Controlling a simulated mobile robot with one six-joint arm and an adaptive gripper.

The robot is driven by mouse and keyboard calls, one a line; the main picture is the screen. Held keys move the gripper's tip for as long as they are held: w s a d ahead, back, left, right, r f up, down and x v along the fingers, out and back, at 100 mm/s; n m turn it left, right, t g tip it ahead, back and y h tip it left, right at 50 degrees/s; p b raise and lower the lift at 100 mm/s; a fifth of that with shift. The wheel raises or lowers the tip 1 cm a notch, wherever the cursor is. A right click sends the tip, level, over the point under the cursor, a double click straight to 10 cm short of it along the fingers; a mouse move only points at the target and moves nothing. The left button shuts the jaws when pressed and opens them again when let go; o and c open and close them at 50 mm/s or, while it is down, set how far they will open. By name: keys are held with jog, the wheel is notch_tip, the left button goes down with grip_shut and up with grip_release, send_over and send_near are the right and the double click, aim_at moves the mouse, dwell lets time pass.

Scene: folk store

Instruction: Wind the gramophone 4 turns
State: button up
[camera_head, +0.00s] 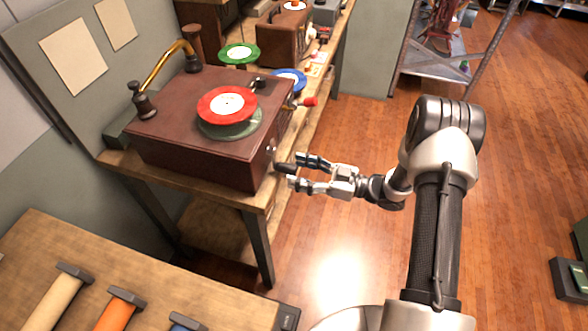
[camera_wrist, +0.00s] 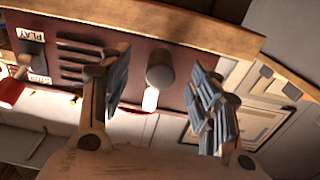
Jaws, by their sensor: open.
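The gramophone (camera_head: 165,150) is a brown box on a wooden bench at the upper left, with a red record (camera_head: 222,104) on its green turntable. On its right side, a small silver hub (camera_head: 271,151) carries a short dark grip (camera_head: 285,168), apparently the crank. My gripper (camera_head: 293,172) is open beside this side, its fingers around the grip. In the wrist view, a grey cylinder (camera_wrist: 160,70) stands between the open fingers of my gripper (camera_wrist: 160,85), with a gap on both sides. Contact deeper in the jaws cannot be made out.
A red-tipped lever (camera_head: 308,102) sticks out farther along the same side; the wrist view shows it by a PLAY plate (camera_wrist: 31,35). Blue (camera_head: 290,79) and green (camera_head: 239,53) discs lie behind.

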jog(key=shift+v, duration=2.95)
jog(key=shift+r, duration=0.1)
